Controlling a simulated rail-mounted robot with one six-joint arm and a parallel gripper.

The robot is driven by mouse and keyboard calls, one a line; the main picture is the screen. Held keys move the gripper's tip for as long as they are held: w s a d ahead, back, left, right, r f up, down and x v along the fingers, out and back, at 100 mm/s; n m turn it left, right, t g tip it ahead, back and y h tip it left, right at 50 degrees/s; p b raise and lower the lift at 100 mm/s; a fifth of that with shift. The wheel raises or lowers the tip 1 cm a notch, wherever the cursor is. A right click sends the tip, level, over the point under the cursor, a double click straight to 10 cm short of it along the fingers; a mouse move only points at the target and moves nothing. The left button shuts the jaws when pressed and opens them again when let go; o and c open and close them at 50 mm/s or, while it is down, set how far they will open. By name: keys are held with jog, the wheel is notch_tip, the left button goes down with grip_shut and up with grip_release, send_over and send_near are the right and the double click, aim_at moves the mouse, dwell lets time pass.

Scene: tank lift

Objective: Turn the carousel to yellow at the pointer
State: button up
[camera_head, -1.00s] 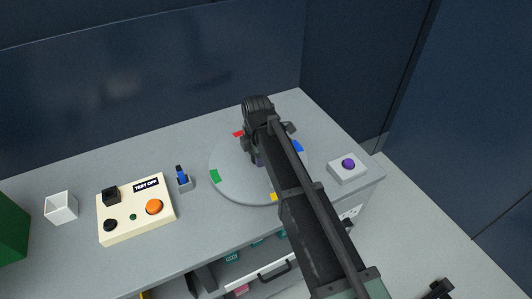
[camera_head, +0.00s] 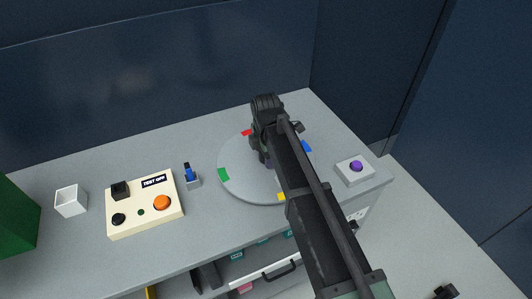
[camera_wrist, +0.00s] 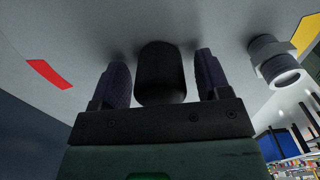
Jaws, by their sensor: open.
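The carousel (camera_head: 237,180) is a grey disc on the bench. In the head view its red patch (camera_head: 246,132) is at the back left, green (camera_head: 223,174) at the left, yellow (camera_head: 281,196) at the front and blue (camera_head: 306,146) at the right. My gripper (camera_wrist: 160,72) is open at the disc, its two fingers on either side of a dark rounded knob (camera_wrist: 160,78), with visible gaps. Red (camera_wrist: 49,74) and yellow (camera_wrist: 306,36) patches also show in the wrist view. My arm hides the disc's middle and right in the head view. I cannot pick out the pointer.
A purple button box (camera_head: 354,171) stands right of the disc. A blue-topped switch (camera_head: 191,177) and a cream control panel (camera_head: 146,207) stand left, with a white open box (camera_head: 71,201) beyond. A grey cylindrical fitting (camera_wrist: 277,64) shows beside the gripper in the wrist view.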

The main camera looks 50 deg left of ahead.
notch_tip(320, 180, up, 11)
jog(key=p, duration=1)
jog(key=shift+f, duration=0.3)
jog(key=shift+m, duration=0.8)
jog(key=w+d+m+b, duration=0.1)
jog(key=w+d+m, duration=0.3)
jog(key=d+m, duration=0.75)
jog(key=w+d+m, duration=0.4)
jog(key=d+m, duration=0.3)
jog(key=d, duration=0.9)
jog(key=w+d+f+m+b, duration=0.1)
jog(key=d+m, duration=1.1)
jog(key=d, duration=2.3)
jog(key=shift+w+d+f, duration=0.2)
jog(key=shift+d+f, duration=0.2)
jog(key=shift+f, duration=0.15)
